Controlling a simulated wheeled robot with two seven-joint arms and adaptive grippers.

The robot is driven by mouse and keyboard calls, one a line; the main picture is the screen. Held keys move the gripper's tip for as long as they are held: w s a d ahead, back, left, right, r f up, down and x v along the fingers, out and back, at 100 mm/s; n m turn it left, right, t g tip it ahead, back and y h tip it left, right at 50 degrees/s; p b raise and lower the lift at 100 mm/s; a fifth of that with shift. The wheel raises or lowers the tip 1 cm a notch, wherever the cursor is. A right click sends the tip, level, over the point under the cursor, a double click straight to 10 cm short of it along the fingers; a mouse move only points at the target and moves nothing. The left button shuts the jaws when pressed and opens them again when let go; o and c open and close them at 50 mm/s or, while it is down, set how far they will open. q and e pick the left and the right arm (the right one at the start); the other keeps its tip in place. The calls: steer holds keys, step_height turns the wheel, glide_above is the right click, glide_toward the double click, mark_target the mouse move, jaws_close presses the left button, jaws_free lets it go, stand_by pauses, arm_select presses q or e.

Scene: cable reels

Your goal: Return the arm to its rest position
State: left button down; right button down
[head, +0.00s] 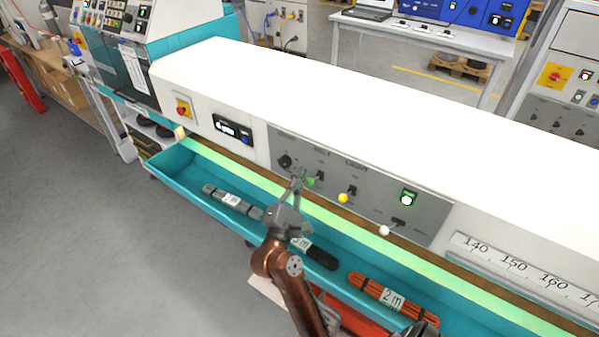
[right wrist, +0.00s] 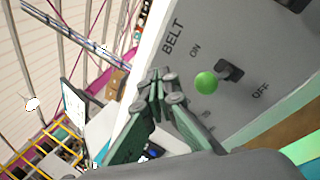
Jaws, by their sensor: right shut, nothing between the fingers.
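My right gripper (head: 298,178) is shut and empty, in front of the grey control panel (head: 375,213) of the long white machine. Its closed fingers also show in the right wrist view (right wrist: 160,88), just left of the green ball (right wrist: 206,82) and the black BELT switch (right wrist: 231,70). I cannot tell whether the fingertips touch the panel. My right arm comes up from the bottom of the head view and hides part of the trough. My left gripper is not in view.
A teal trough (head: 172,172) runs below the panel. It holds grey (head: 212,191), black (head: 322,259) and orange (head: 370,289) cable bundles. Yellow (head: 343,198) and white (head: 384,230) balls sit at the panel's lower part. Open grey floor (head: 80,230) lies at left.

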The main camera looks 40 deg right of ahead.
steer(key=shift+w+r, duration=0.1)
steer(key=shift+r, duration=0.7)
